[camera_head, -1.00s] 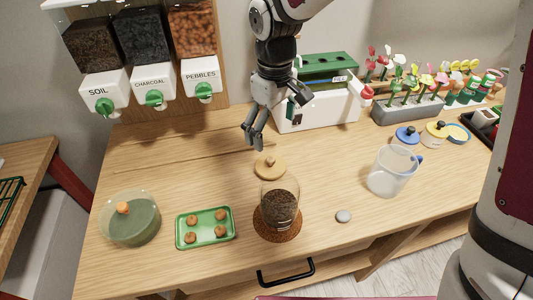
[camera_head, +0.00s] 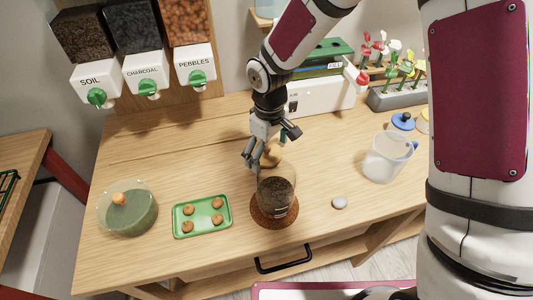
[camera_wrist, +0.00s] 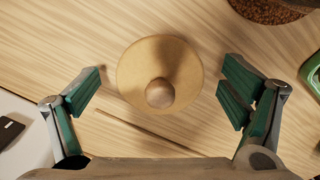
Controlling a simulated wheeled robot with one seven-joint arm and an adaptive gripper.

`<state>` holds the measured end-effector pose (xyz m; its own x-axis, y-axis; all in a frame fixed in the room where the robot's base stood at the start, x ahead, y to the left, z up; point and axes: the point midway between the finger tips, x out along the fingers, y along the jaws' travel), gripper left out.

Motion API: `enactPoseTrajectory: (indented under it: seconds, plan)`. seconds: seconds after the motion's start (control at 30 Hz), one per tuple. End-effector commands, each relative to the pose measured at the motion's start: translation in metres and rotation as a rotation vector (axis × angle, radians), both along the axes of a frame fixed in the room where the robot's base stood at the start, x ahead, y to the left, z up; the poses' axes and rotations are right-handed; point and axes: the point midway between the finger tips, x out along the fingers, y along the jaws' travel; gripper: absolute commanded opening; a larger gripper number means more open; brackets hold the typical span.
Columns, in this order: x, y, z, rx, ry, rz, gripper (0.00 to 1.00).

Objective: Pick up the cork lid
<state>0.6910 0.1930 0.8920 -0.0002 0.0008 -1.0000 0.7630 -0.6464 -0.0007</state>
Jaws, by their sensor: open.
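The cork lid (camera_wrist: 150,62) is a round tan disc with a wooden ball knob (camera_wrist: 160,93), lying on the wooden counter. In the head view the lid (camera_head: 272,154) shows partly behind my gripper (camera_head: 251,164). In the wrist view my gripper (camera_wrist: 165,88) is open, with its green-padded fingers spread to the left and right of the lid. The fingers appear apart from the lid, and nothing is held. A glass jar of dark soil (camera_head: 276,190) stands just in front of the lid on a cork mat (camera_head: 262,217).
A green tray (camera_head: 178,233) with several brown balls and a glass bowl (camera_head: 128,211) are at left. A white box (camera_head: 325,96) stands behind. The counter left of the gripper is clear.

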Motion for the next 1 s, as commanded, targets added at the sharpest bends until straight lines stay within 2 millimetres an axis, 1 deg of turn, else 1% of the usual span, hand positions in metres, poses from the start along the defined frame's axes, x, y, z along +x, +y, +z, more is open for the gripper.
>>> enactPoseTrajectory:
  seconds: [0.2,0.23,0.27,0.3,0.37,0.4,0.77,0.87,1.0]
  plan:
    - [0.000,0.000,-0.001,0.001,-0.001,0.000,0.92]
    - [0.000,0.000,-0.001,0.001,-0.001,0.000,0.87]
    - [0.000,0.000,-0.001,0.001,-0.001,0.000,0.81]
    - [0.000,0.000,-0.001,0.000,0.000,0.000,0.72]
    - [0.000,0.000,-0.001,0.001,-0.001,0.000,0.58]
    - [0.000,0.000,-0.001,0.000,0.000,0.000,0.49]
    - [0.000,0.000,0.001,0.000,-0.001,0.000,0.49]
    - [0.001,0.000,0.011,0.000,-0.003,0.000,0.49]
    - [0.001,0.000,0.035,0.001,-0.005,-0.001,0.49]
